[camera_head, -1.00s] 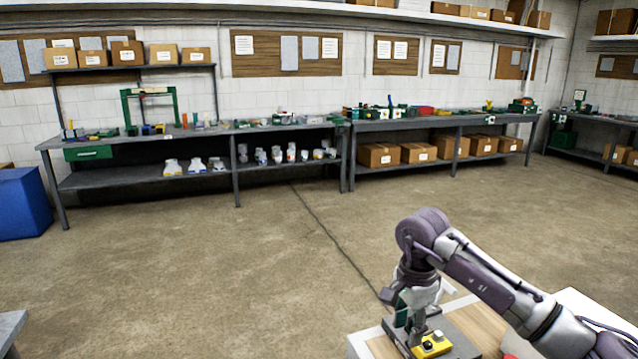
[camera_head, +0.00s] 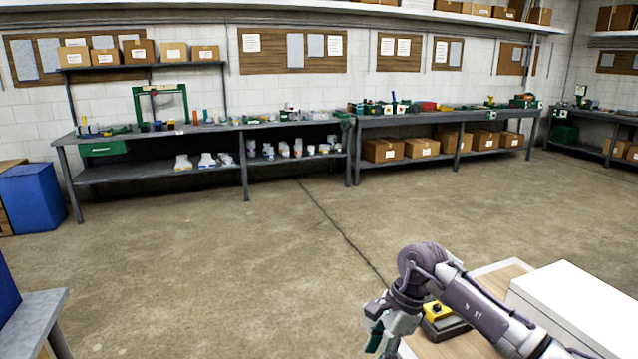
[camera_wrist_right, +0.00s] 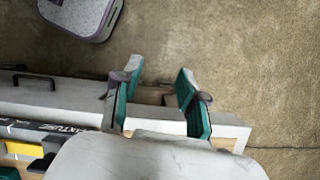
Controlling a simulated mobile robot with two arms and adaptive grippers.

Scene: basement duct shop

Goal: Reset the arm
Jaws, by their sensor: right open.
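My right arm comes in from the lower right in the head view. Its gripper (camera_head: 376,336) hangs low at the bottom edge, beside and to the left of a small yellow-topped unit (camera_head: 437,311) with a dark base. In the right wrist view the two green-padded fingers (camera_wrist_right: 158,92) stand apart with nothing between them. Below them lie the edge of a light bench (camera_wrist_right: 60,91) and the bare floor. My left gripper is not in view.
The wood-topped bench (camera_head: 504,283) carries a large white box (camera_head: 585,300) at the right. A grey table (camera_head: 35,309) and blue boxes stand at the left. Loaded workbenches (camera_head: 210,130) line the far wall. The concrete floor (camera_head: 250,250) between is clear.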

